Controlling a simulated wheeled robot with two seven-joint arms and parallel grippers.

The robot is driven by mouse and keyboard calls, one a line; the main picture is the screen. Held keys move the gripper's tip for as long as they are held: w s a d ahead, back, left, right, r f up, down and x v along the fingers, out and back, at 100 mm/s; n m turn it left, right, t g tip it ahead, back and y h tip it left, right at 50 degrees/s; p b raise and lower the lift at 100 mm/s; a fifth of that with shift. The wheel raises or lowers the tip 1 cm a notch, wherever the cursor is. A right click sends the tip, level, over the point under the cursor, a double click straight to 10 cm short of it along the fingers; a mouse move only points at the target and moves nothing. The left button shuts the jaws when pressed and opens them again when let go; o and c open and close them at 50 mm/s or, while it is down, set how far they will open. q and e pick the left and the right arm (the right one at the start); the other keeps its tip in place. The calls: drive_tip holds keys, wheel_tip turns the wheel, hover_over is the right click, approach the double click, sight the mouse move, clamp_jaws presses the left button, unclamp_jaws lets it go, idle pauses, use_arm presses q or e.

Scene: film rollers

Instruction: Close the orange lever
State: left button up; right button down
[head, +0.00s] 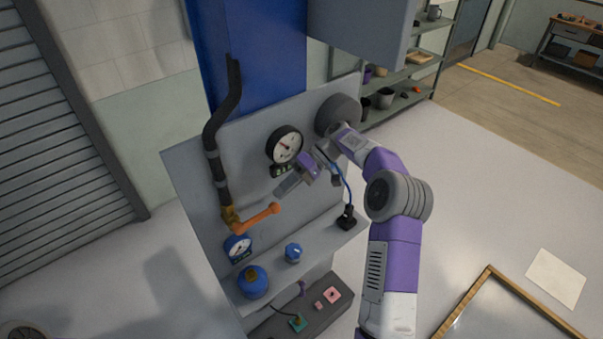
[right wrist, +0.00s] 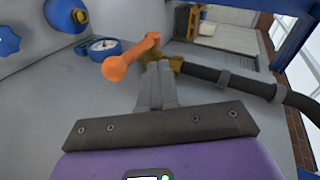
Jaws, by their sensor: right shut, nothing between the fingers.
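The orange lever (head: 258,217) sits on a brass valve (head: 231,219) at the lower end of a black pipe (head: 218,150). In the head view it points right and slightly up from the valve. In the right wrist view the lever (right wrist: 130,58) lies just beyond and left of the fingertips, its round end nearest the camera. My right gripper (head: 280,190) is shut and empty, above and right of the lever's free end in the head view. The closed fingers also show in the right wrist view (right wrist: 157,75); whether they touch the lever is unclear. My left gripper is not in view.
A black gauge (head: 285,145) is on the grey panel above the lever. A black plug with cable (head: 347,218) stands to the right.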

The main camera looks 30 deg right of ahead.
drive_tip(key=v, duration=0.6)
drive_tip(key=shift+w+d+f, duration=0.2)
drive_tip(key=shift+d, duration=0.2)
